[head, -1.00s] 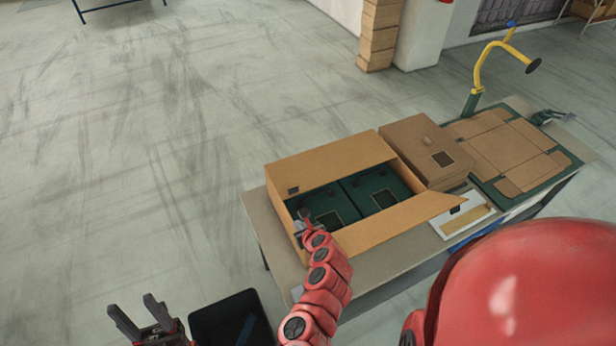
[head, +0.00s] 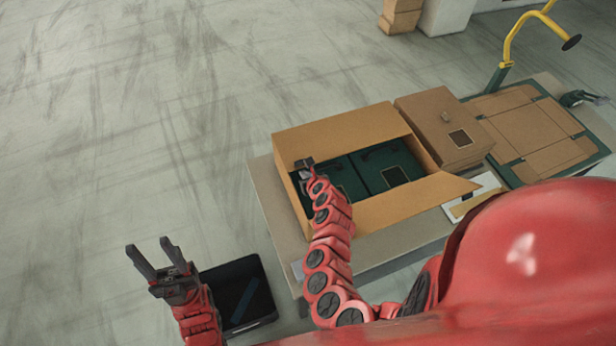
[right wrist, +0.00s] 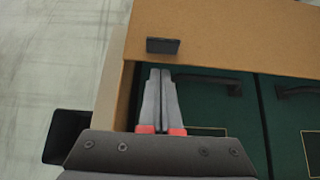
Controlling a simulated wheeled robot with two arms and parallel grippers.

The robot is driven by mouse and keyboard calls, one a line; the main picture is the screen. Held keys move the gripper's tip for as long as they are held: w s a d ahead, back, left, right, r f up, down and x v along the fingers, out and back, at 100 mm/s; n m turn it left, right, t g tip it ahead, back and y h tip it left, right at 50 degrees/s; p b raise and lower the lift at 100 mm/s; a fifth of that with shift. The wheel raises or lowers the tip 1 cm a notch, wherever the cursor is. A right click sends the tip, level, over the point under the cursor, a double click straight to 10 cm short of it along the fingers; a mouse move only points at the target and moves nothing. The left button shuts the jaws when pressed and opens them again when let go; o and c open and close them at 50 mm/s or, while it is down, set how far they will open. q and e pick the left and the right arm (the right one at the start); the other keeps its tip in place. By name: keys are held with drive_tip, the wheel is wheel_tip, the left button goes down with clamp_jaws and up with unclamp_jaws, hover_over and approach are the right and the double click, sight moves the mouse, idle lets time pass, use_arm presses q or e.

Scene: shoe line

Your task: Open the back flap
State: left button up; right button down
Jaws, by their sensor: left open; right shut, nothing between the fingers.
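An open cardboard carton (head: 403,212) stands on the table with dark green boxes (head: 390,170) inside. Its back flap (head: 345,135) is a tan panel leaning over the far part of the opening. In the right wrist view the flap (right wrist: 235,40) carries a small dark tab (right wrist: 162,46) near its left end. My right gripper (head: 305,166) is shut and empty at the left end of the carton. In the right wrist view its fingertips (right wrist: 160,76) are just below the flap's edge, near the tab; contact cannot be told. My left gripper (head: 156,252) is open and empty, left of the table.
A closed brown box (head: 445,125) stands right of the carton. Beyond it, a flattened cardboard blank (head: 530,130) lies on a green board under a yellow arm (head: 510,40). A white tray (head: 472,196) lies near the front flap. A black tray (head: 238,292) is beside my left gripper.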

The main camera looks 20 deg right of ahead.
drive_tip(key=shift+w+a+f, duration=0.2)
drive_tip(key=shift+w+f, duration=0.05)
drive_tip(key=shift+w, duration=0.2)
drive_tip(key=shift+w+d+f, duration=0.1)
drive_tip(key=shift+w+f, duration=0.25)
